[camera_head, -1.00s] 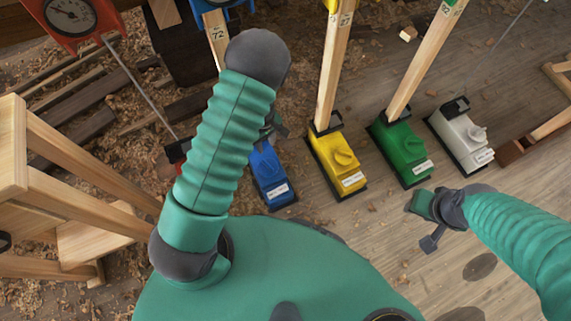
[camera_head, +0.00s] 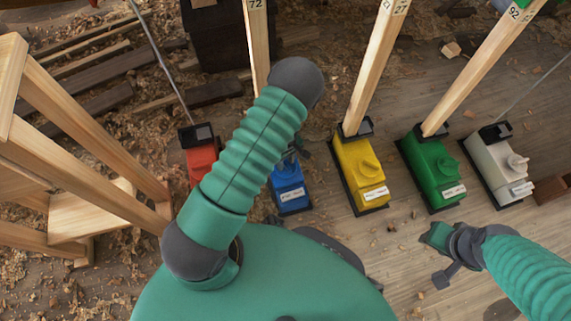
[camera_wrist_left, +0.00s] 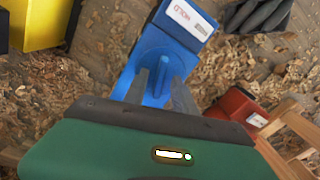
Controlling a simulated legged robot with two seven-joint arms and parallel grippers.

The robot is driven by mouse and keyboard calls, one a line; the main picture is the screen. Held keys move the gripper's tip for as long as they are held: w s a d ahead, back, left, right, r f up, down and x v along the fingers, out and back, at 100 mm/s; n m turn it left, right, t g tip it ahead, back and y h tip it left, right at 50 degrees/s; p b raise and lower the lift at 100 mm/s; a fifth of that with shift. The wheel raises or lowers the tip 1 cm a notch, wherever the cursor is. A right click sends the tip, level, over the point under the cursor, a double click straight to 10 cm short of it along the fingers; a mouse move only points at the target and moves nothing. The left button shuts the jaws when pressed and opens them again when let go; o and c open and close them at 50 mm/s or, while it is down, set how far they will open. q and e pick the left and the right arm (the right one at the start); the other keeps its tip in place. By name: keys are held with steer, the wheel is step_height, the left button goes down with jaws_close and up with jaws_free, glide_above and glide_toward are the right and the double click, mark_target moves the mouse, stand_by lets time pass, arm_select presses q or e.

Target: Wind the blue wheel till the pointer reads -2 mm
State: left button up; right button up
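The blue jack (camera_head: 290,188) stands on the floor under a wooden prop marked 72. Its wheel is mostly hidden in the head view by my left arm and gripper (camera_head: 291,151). In the left wrist view, the blue wheel (camera_wrist_left: 157,78) shows at the near end of the blue jack body (camera_wrist_left: 172,42), which bears a white label. My left gripper (camera_wrist_left: 160,92) has its two grey fingers apart, one on each side of the wheel's raised part; contact is unclear. My right gripper (camera_head: 436,258) is open and empty above the floor. No dial or pointer shows now.
Yellow (camera_head: 360,172), green (camera_head: 432,170) and white (camera_head: 497,170) jacks stand to the right of the blue one. A red block (camera_head: 200,160) with a rod stands to its left. A wooden trestle (camera_head: 90,140) fills the left side. Shavings litter the floor.

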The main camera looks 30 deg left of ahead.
arm_select(q)
steer(key=shift+d, duration=0.15)
steer(key=shift+r, duration=0.1)
steer(key=shift+c, duration=0.6)
jaws_close()
